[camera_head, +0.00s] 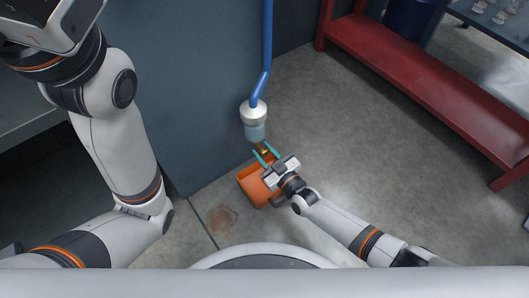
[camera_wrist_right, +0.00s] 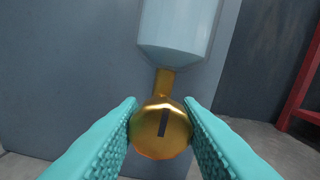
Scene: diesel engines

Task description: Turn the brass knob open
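My right gripper (camera_head: 266,151) has teal fingers, one on each side of the knob. In the right wrist view both finger pads (camera_wrist_right: 162,112) appear to touch the knob's sides. The contact faces are partly hidden by the knob. My left arm is folded at the left, and its gripper fingers are not in view.
An orange bin (camera_head: 252,187) stands on the floor below the bowl, partly under my right gripper. A blue pipe (camera_head: 266,45) runs down to the bowl beside a blue-grey wall (camera_head: 190,90). A red bench frame (camera_head: 420,85) stands right. The floor between is clear.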

